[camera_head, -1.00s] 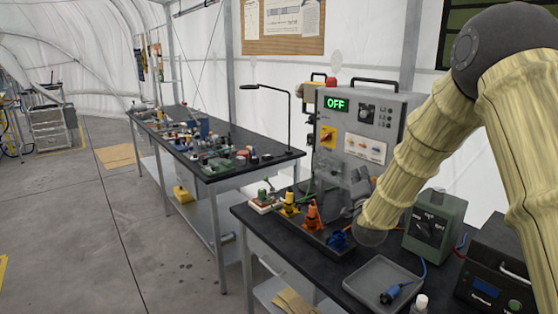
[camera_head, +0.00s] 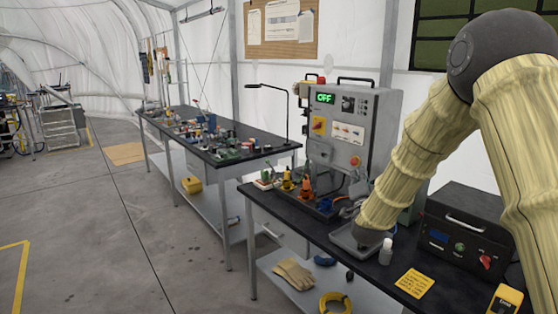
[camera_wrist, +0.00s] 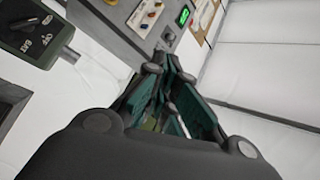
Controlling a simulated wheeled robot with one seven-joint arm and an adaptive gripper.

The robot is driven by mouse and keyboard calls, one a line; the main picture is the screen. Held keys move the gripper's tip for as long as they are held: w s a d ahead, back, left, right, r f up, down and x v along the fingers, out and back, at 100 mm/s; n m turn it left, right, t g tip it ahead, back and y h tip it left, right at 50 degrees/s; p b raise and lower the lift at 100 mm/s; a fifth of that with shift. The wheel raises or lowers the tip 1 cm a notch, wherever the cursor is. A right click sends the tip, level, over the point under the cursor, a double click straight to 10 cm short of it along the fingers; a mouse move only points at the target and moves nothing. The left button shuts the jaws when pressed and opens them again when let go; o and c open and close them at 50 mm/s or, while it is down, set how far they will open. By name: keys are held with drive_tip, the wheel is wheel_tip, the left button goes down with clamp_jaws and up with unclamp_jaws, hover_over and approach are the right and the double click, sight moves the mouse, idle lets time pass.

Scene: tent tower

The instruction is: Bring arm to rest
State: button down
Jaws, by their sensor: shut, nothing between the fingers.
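My arm reaches in from the right in the head view, bent at a dark elbow, with its dark wrist end low over the near bench. My gripper shows in the wrist view (camera_wrist: 172,72), its dark green fingers drawn together with nothing between them. In the head view the gripper is small and mostly hidden by my forearm, so its distance from the bench things is hard to tell. Beyond the fingers in the wrist view is the grey control panel (camera_wrist: 143,14) with a green display.
The near bench (camera_head: 330,252) holds the grey OFF panel (camera_head: 345,105), orange (camera_head: 306,188) and blue connectors, a grey tray (camera_head: 343,240), a white bottle (camera_head: 386,252) and a black box (camera_head: 460,238). A second bench (camera_head: 262,155) stands behind.

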drive_tip(key=s+a+f+n+g+y+b, duration=0.1)
drive_tip(key=s+f+n+g, duration=0.15)
drive_tip(key=s+f, duration=0.85)
drive_tip(key=s+f+n+g, duration=0.2)
drive_tip(key=s+f+g, duration=0.2)
drive_tip(key=f, duration=1.3)
drive_tip(key=s+a+f+n+g+y+b, duration=0.15)
drive_tip(key=s+f+g, duration=0.25)
drive_tip(key=s+f, duration=0.7)
drive_tip(key=s+f+n+g, duration=0.4)
drive_tip(key=s+f+g, duration=0.1)
drive_tip(key=s+f, duration=1.1)
drive_tip(key=s+f+n+g, duration=0.1)
drive_tip(key=s+f+g, duration=0.1)
drive_tip(key=s, duration=0.8)
drive_tip(key=s+f+n+g+b, duration=0.1)
drive_tip(key=s+f+g, duration=0.1)
drive_tip(key=s, duration=0.8)
drive_tip(key=shift+s+n+g+b, duration=0.3)
drive_tip(key=shift+s+n+g, duration=0.1)
drive_tip(key=shift+g, duration=0.05)
